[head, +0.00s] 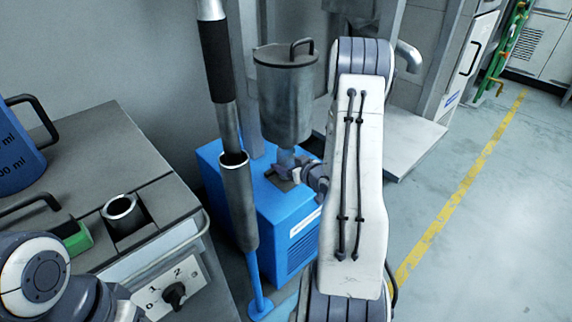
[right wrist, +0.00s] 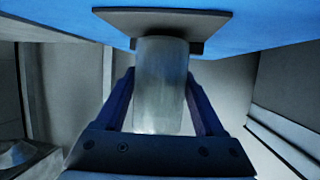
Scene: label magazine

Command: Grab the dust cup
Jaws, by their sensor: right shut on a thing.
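The dust cup (head: 287,158) is a small grey cylinder below a metal hopper with a lid and handle (head: 285,95). It sits above a square plate on top of a blue box (head: 262,212). My right gripper (head: 286,172) reaches in from the right and is shut on the cup. In the right wrist view the cup (right wrist: 162,85) stands between the two dark fingers, its end at the square plate (right wrist: 165,22). I cannot tell whether cup and plate touch. My left arm shows at the lower left; its gripper is out of view.
A grey bench with a metal cup (head: 122,212) and a switch panel (head: 175,290) is on the left. Open floor (head: 480,230) lies on the right.

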